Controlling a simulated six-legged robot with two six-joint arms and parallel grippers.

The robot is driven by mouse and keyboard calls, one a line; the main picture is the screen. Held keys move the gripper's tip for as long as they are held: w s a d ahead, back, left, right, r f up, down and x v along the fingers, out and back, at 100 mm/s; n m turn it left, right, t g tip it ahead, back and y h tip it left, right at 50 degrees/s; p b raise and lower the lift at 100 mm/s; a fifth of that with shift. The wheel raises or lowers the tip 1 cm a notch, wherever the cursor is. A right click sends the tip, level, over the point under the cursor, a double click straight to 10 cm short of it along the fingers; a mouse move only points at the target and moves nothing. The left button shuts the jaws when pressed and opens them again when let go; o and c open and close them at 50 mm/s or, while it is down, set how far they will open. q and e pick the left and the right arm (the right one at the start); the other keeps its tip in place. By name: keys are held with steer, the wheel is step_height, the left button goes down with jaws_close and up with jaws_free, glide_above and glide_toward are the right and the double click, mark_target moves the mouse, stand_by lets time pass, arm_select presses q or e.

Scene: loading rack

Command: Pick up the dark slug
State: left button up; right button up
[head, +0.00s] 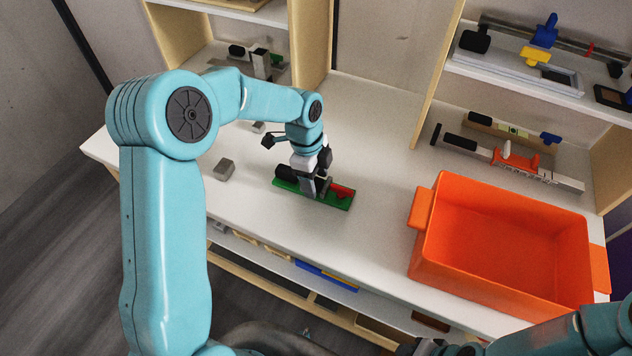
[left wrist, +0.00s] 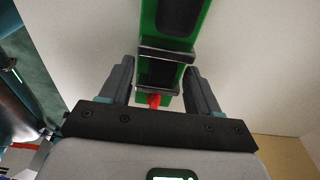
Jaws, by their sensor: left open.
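The dark slug (head: 287,173) looks like a short black cylinder lying at the left end of a green tray (head: 338,201) on the white bench. In the left wrist view a dark rounded piece (left wrist: 180,16) lies in the green tray (left wrist: 149,22), beside a grey metallic band. My left gripper (head: 313,192) is open and points down at the tray, just right of the slug. In the left wrist view its fingers (left wrist: 162,88) stand on either side of the tray's near part. My right arm enters at the lower right; its jaws cannot be made out.
An orange bin (head: 430,265) stands to the right on the bench. A small grey block (head: 224,169) lies left of the tray. A red piece (head: 343,191) sits in the tray's right end. Shelves with tools stand behind. The bench between tray and bin is clear.

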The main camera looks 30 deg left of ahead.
arm_select(q)
steer(key=shift+w, duration=0.15)
jaws_close()
